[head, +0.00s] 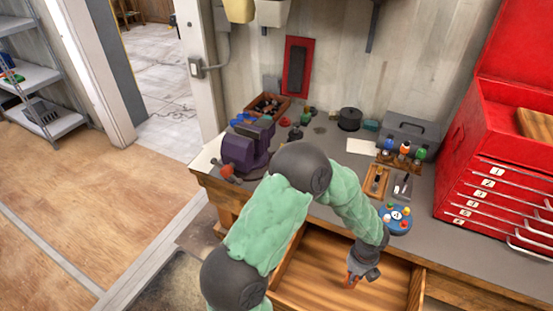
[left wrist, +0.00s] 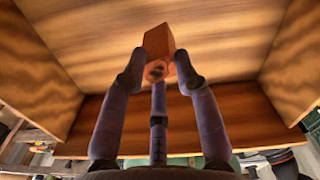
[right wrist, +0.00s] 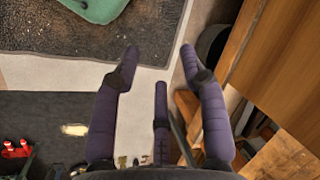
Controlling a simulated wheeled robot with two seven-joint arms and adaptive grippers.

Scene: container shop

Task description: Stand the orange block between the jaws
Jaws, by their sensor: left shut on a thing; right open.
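The orange block (left wrist: 158,42) is between the fingertips of my left gripper (left wrist: 160,70), which is shut on it. In the head view the left gripper (head: 360,275) points down into the open wooden drawer (head: 310,272), with a bit of the orange block (head: 351,281) showing below the fingers. I cannot tell whether the block touches the drawer floor. The purple vise (head: 245,148) stands at the bench's left front corner, and the gap between its jaws is hard to make out. My right gripper (right wrist: 157,68) is open and empty, away from the bench top; the head view does not show it.
The bench top (head: 330,222) holds a blue round tray (head: 396,220), small wooden trays (head: 376,182), a brown parts box (head: 267,106) and a black round tin (head: 350,119). A red tool chest (head: 495,165) stands at right. My left arm crosses above the bench's front edge.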

